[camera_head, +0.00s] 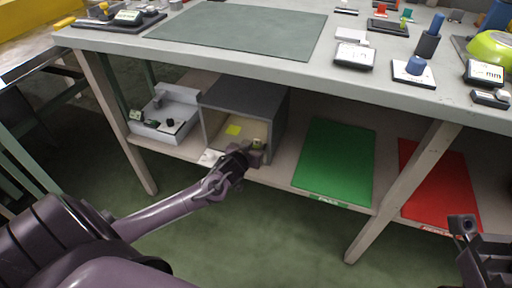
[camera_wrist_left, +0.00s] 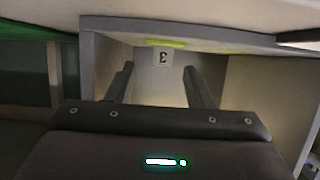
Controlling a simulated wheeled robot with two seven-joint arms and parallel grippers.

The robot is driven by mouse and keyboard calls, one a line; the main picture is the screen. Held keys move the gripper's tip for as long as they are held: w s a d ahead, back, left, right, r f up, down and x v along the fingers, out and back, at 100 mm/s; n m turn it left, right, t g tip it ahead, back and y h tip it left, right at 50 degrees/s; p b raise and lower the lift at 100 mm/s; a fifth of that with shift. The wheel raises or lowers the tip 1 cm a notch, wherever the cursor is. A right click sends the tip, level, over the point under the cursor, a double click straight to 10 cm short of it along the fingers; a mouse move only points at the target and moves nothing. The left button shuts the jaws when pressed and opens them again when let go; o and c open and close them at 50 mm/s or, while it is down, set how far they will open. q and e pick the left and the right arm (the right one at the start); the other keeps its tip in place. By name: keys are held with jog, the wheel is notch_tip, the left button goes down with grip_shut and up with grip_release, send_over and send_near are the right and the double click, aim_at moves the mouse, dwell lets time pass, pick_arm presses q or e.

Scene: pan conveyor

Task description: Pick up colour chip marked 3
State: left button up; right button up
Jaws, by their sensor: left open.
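A small white label marked 3 (camera_wrist_left: 163,57) shows upside down inside the open grey box in the left wrist view, with a yellow-green strip (camera_wrist_left: 166,43) along its edge. In the head view a yellow chip (camera_head: 233,130) lies inside the grey box (camera_head: 246,96) on the lower shelf; its mark cannot be read there. My left gripper (camera_head: 255,149) is at the box's open front. In the left wrist view its two fingers (camera_wrist_left: 160,82) are apart and empty, pointing toward the label. Part of my right gripper (camera_head: 474,238) shows at the lower right.
A grey tray (camera_head: 182,98) with small parts stands left of the box. A green mat (camera_head: 335,162) and a red mat (camera_head: 440,185) lie to the right. The tabletop (camera_head: 210,52) overhangs the shelf, and a table leg (camera_head: 395,195) stands between the mats.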

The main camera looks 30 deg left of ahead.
aim_at(257, 141)
pick_arm(q)
jog(key=b+x, duration=0.1)
jog(key=x, duration=0.2)
jog(key=shift+s+a+f, duration=0.1)
jog(key=shift+a, duration=0.05)
jog(key=shift+w, duration=0.35)
grip_shut()
